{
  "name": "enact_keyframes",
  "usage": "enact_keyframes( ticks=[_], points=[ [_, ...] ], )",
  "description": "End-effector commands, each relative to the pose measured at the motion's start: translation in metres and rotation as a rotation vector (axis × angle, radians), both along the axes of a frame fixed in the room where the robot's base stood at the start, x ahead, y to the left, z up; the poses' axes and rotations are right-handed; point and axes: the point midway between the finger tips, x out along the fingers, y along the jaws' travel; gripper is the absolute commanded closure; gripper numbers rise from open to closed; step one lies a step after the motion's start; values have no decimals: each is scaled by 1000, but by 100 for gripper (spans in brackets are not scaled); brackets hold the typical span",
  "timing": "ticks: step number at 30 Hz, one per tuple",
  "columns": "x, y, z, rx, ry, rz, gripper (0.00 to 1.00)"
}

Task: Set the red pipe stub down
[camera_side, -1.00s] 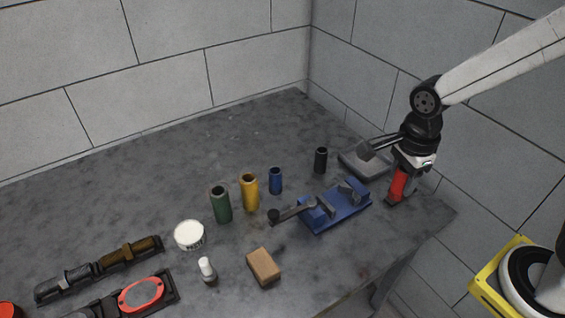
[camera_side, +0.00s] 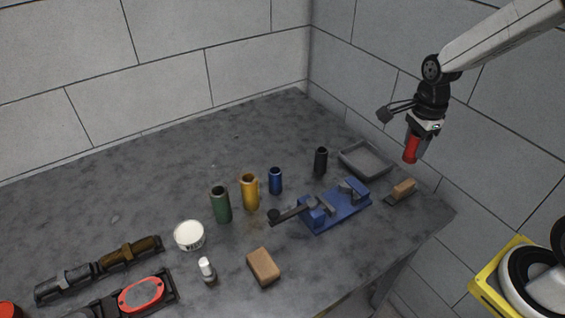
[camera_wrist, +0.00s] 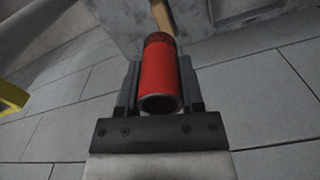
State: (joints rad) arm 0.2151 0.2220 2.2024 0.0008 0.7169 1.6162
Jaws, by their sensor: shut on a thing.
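The red pipe stub (camera_side: 411,149) is held in my gripper (camera_side: 418,140), in the air above the right end of the table. In the wrist view the stub (camera_wrist: 160,78) sits between the two fingers of my gripper (camera_wrist: 160,90), with its open end towards the camera. The fingers are shut on its sides. In the side view the stub hangs nearly upright, slightly tilted, clear of the table top.
Below the stub lies a wood-topped brush (camera_side: 402,189) near the table's right edge. A grey tray (camera_side: 366,160), a blue vise (camera_side: 336,206), and black (camera_side: 321,161), blue (camera_side: 275,181), yellow (camera_side: 250,193) and green (camera_side: 221,205) stubs stand to the left. The table's back left is clear.

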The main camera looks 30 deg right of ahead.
Motion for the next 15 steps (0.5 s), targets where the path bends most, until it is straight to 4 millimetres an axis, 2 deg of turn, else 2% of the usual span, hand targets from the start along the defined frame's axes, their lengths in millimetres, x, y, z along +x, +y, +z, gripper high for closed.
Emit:
enact_keyframes(
  ticks=[8,15],
  points=[
    [13,-2,-5,0,0,0,100],
    [40,-6,-18,0,1,1,100]
  ],
)
